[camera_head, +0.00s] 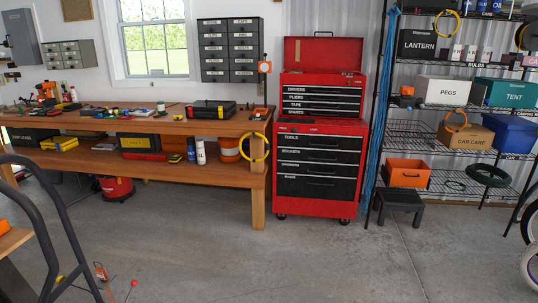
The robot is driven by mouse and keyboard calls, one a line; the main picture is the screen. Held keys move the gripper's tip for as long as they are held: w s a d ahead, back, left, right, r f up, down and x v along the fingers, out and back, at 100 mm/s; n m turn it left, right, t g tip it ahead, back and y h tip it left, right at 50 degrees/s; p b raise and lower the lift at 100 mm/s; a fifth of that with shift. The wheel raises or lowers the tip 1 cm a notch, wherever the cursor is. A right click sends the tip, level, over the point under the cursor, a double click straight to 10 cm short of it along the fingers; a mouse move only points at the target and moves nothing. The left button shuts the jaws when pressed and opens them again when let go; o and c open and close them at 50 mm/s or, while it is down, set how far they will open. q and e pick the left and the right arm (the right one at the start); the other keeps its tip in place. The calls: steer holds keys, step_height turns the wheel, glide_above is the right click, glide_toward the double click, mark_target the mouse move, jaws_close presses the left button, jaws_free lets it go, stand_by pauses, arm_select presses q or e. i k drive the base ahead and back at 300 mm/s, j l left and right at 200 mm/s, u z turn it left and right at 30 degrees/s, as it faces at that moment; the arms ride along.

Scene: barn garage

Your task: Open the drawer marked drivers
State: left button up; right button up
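A red tool chest (321,207) stands against the back wall, right of the workbench, with its top lid raised. The drawer marked drivers (322,90) is the uppermost black-fronted drawer of its upper box, above those marked pliers and spares. It looks shut, level with the fronts below it. Neither of my grippers shows in the head view, and nothing is seen touching the chest.
A long wooden workbench (196,128) with tools and cases is at the left. A wire shelf rack with bins is at the right, and a small black stool (399,201) stands before it. Dark curved bars and a wooden edge are at lower left. The concrete floor (290,255) before the chest is clear.

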mark_target(298, 89)
steer(key=i, duration=2.4)
steer(key=j+u, duration=0.05)
steer(key=j, duration=0.05)
